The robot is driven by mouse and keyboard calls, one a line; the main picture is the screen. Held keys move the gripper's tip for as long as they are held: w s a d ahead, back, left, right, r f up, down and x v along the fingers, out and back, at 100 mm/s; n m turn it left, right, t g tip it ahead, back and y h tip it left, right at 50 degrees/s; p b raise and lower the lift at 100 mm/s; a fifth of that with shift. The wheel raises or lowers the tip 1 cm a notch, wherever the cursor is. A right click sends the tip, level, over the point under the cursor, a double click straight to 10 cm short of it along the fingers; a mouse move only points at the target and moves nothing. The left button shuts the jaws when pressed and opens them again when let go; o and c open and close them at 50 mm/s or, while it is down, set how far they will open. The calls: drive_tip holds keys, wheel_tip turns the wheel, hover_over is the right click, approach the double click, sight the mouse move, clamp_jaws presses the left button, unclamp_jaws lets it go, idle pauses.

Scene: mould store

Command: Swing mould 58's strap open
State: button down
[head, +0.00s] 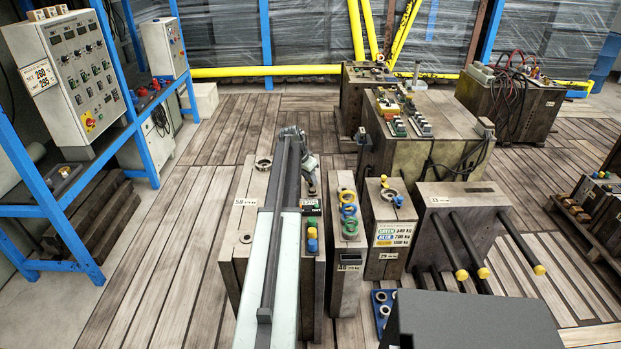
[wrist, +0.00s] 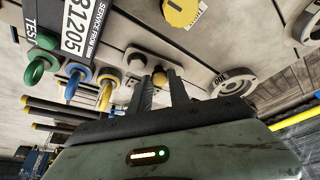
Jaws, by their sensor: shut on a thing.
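Mould 58 (head: 243,202), a grey-brown block with a "58" label, stands left of centre in the head view, partly covered by my arm. My gripper (head: 305,168) is over its far part, its tips hard to make out there. In the wrist view my gripper (wrist: 161,80) has its two dark fingers closed around a small brownish knob (wrist: 160,77). The knob sits at the end of a short pale bar with a dark bolt (wrist: 137,60), which looks like the strap. The fingers hide part of the bar, so its exact angle is unclear.
Green, blue and yellow rings (wrist: 72,82) sit close left of the fingers in the wrist view. A yellow round cap (wrist: 181,10) and a metal ring (wrist: 233,84) are near too. Other moulds, one with long rods (head: 462,240), stand close at right; the floor at left is clear.

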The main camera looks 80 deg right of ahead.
drive_tip(key=shift+s, duration=0.15)
drive_tip(key=c, duration=1.2)
unclamp_jaws()
drive_tip(key=shift+a, duration=0.1)
drive_tip(key=shift+c, duration=0.2)
drive_tip(key=shift+r, duration=0.1)
drive_tip(key=p+v, duration=0.7)
drive_tip(key=shift+r, duration=0.25)
